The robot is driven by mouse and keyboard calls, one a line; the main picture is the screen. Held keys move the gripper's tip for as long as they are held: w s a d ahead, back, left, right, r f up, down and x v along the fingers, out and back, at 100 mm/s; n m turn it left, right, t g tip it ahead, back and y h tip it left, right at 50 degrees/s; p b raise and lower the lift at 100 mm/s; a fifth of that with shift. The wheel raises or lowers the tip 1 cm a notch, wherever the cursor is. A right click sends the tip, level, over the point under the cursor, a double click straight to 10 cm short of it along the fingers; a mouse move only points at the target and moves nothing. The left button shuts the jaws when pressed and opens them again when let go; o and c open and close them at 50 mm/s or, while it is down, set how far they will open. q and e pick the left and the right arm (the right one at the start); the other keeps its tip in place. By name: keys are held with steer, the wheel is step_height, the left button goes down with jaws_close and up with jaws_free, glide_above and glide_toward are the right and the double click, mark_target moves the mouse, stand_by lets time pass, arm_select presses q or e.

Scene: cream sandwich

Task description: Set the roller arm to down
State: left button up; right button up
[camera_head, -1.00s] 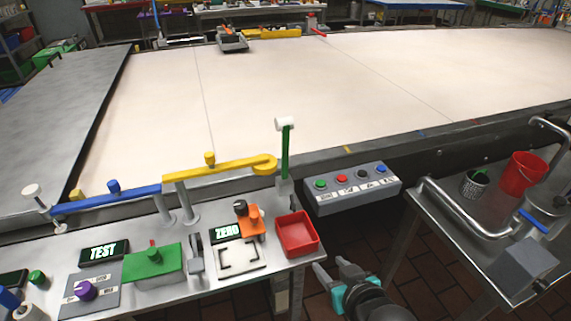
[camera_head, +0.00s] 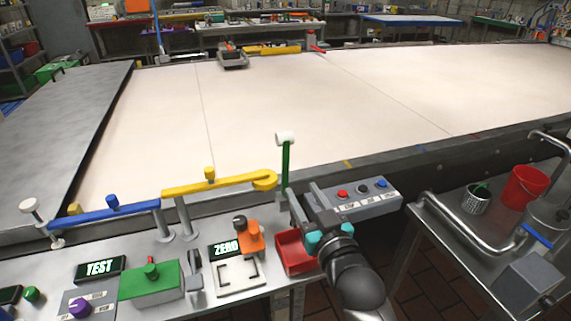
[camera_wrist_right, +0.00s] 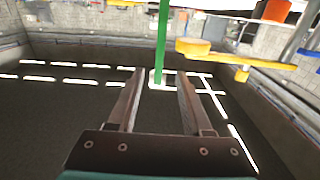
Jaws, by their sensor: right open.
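The green arm (camera_head: 286,163) with a white roller (camera_head: 285,138) on its top stands upright at the conveyor's near edge. I take it to be the roller arm. My right gripper (camera_head: 301,196) is open, just right of and below the green arm in the head view. In the right wrist view, the green arm (camera_wrist_right: 163,45) shows upright beyond and between the two open fingertips (camera_wrist_right: 160,75). The jaws hold nothing, and I see no contact. My left gripper is not in view.
A red tray (camera_head: 283,250) lies below my right gripper, partly hidden by it. A button box (camera_head: 375,193) is close on the right. A yellow arm (camera_head: 220,184) and a blue arm (camera_head: 105,215) lie to the left. The conveyor belt (camera_head: 290,100) behind is mostly bare.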

mark_target(286, 165)
steer(key=b+x, duration=0.2)
steer(key=x, duration=1)
steer(key=shift+c, duration=0.2)
jaws_close()
steer(key=shift+f, duration=0.1)
stand_by(1.0)
